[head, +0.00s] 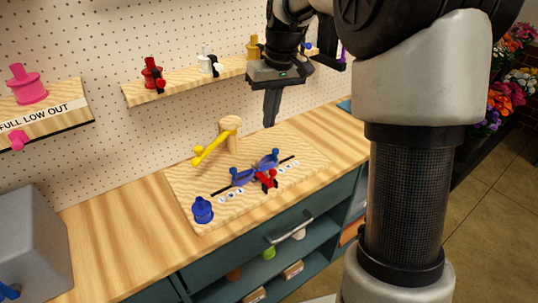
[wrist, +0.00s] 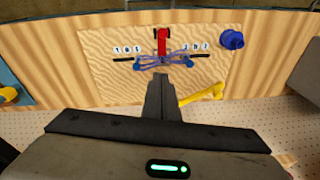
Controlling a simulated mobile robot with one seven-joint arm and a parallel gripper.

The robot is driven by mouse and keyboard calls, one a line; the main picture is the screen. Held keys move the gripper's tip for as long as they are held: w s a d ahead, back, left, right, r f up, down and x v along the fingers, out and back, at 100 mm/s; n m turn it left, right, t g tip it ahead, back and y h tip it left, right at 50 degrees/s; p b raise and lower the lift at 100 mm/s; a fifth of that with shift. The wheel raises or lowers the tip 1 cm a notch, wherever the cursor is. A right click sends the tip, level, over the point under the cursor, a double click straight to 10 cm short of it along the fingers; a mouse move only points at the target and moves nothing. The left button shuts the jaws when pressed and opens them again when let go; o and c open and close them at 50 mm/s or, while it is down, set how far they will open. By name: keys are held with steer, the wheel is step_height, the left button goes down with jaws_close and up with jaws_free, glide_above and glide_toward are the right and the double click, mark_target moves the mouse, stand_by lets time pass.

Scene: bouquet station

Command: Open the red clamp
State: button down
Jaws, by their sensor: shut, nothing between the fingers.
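The red clamp (head: 267,180) is on a wooden board (head: 195,178) on the counter. It sits at the front edge of a blue-purple bow-like piece (head: 243,175) with a thin black rod to either side. In the wrist view the red clamp (wrist: 162,38) stands upright in the picture behind the blue piece (wrist: 163,62). I cannot tell whether the clamp is open or shut. My gripper (head: 270,122) points down, shut and empty, in the air above the back of the board. Its fingertips (wrist: 161,78) show apart from the clamp.
A yellow lever (head: 213,147) on a wooden post (head: 231,130) stands at the back of the board. A blue knobbed piece (head: 202,209) stands at the front left corner. A shelf (head: 180,85) with red, white and yellow pieces is on the pegboard. A grey box (head: 30,240) is at left.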

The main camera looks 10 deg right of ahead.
steer(key=shift+f, duration=0.1)
steer(key=shift+s+a+f+b, duration=0.1)
steer(key=shift+s+f, duration=0.3)
steer(key=shift+f, duration=1.45)
steer(key=shift+s+f+b, duration=0.15)
steer(key=shift+s+f, duration=0.2)
steer(key=shift+f, duration=1.55)
steer(key=shift+s+a+f+b, duration=0.1)
steer(key=shift+s+f, duration=0.3)
steer(key=shift+f, duration=1.45)
steer(key=shift+d+f+b, duration=0.1)
steer(key=shift+f+b, duration=0.05)
steer(key=shift+b, duration=0.35)
